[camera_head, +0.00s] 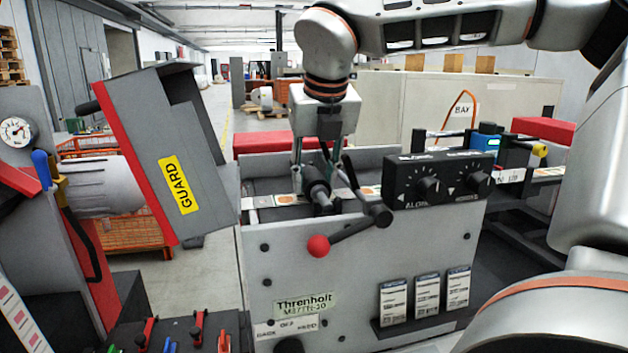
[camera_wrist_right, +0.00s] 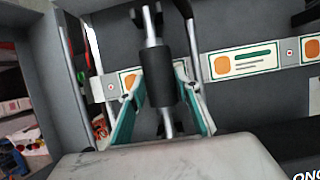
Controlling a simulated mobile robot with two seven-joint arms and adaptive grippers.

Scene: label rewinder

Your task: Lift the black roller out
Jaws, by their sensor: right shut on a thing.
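The black roller (camera_head: 318,190) sits at the top of the grey Threnholt machine (camera_head: 350,265), partly hidden behind my fingers in the head view. In the right wrist view the black roller (camera_wrist_right: 158,76) shows as a dark sleeve on a shiny metal shaft. My right gripper (camera_head: 312,184) reaches down from above. Its teal-padded fingers close on both sides of the roller, which also shows between the fingertips in the right wrist view (camera_wrist_right: 160,88). A lever (camera_head: 350,235) with a red knob stands close in front of the roller. My left gripper is not in view.
A black control box (camera_head: 440,178) with knobs stands just right of the roller. The raised grey guard (camera_head: 165,150) with a red edge is at the left. Label packs (camera_head: 425,296) hang on the machine's front.

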